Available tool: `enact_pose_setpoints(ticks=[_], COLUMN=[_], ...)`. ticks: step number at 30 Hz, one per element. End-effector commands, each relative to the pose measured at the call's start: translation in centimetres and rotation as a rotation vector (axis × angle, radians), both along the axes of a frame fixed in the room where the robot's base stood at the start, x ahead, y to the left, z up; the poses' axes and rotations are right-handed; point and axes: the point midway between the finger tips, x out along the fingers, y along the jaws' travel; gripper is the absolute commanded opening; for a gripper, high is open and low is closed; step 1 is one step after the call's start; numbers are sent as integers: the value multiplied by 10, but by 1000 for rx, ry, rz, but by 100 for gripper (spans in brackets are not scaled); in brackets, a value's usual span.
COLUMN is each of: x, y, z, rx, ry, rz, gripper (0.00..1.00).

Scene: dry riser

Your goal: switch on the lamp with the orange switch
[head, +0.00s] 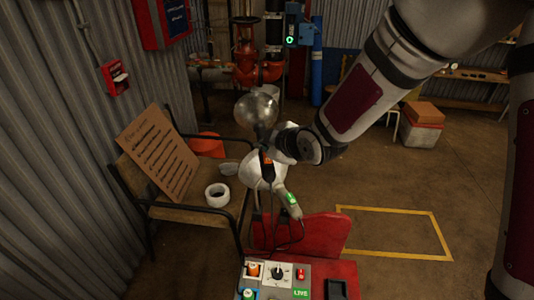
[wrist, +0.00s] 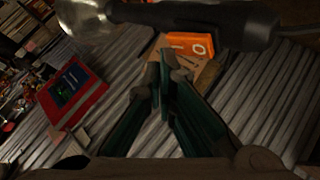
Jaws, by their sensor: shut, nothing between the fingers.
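The lamp (head: 257,111) has a clear, greyish glass head and shows no glow. In the wrist view its black body (wrist: 225,20) lies across the top, with the glass head (wrist: 85,20) at the left. The orange switch (wrist: 192,45), a rocker marked I and O, sits on the lower side of that body. In the head view a small orange patch (head: 267,160) shows below the glass head. My gripper (wrist: 166,72) is shut and empty, its fingertips just below and left of the switch in the wrist view. A gap or contact cannot be told. The head view does not show the fingertips clearly.
A bench (head: 165,203) with a leaning cardboard sign (head: 158,150) and a white roll (head: 217,195) stands at the left. A control box (head: 262,282) with knobs is in front. A red box (head: 160,22) hangs on the corrugated wall.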

Motion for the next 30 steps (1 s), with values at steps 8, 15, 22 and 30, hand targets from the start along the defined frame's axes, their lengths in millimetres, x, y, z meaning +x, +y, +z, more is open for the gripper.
enact_pose_setpoints(ticks=[8, 15, 22, 30], x=[0, 0, 1, 1], y=[0, 0, 0, 0], z=[0, -2, -4, -6], rx=[0, 0, 0, 0], ry=[-1, -1, -1, 0], rz=[-1, -1, -1, 0], gripper=[0, 0, 0, 0])
